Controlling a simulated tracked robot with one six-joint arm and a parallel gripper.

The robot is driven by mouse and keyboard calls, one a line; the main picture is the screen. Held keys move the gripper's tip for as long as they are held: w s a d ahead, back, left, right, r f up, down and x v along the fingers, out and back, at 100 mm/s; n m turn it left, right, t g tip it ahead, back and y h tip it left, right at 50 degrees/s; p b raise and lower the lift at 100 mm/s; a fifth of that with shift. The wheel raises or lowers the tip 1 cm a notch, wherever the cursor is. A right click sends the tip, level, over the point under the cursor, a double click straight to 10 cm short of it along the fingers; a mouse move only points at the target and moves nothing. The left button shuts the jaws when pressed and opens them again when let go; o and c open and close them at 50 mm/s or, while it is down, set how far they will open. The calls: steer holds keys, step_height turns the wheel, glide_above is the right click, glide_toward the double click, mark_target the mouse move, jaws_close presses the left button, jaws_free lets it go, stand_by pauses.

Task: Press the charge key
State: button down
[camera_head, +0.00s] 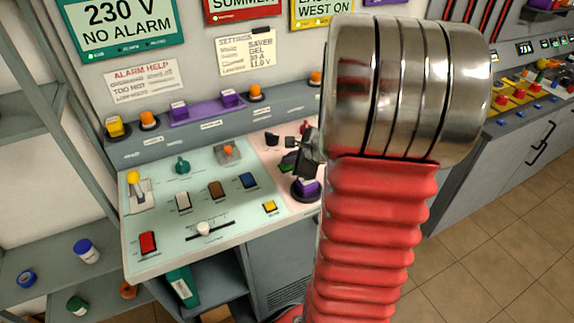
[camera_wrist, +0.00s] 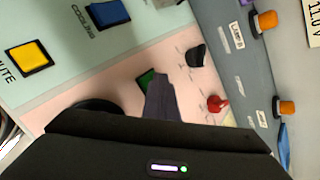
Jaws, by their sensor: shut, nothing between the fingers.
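No label reading "charge" is legible, so I cannot tell for sure which key is the charge key. A green key (camera_wrist: 147,78) sits on the pink part of the panel, partly hidden by my gripper (camera_wrist: 160,82). In the head view the green key (camera_head: 285,168) shows as a small patch beside the dark fingers. My gripper (camera_head: 296,165) is shut and empty, low over the pink part; I cannot tell whether its tips touch the key. A purple button on a round black base (camera_head: 306,188) is close to the gripper.
A blue key (camera_wrist: 110,13) marked cooling and a yellow key (camera_wrist: 29,57) are on the pale green part. A black knob (camera_wrist: 196,55) and a red knob (camera_wrist: 217,103) are near the fingers. A white slider knob (camera_head: 204,228) and red key (camera_head: 148,242) are farther left.

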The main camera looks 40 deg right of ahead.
mark_target(288, 168)
steer(key=shift+r, duration=0.65)
steer(key=shift+r, duration=2.5)
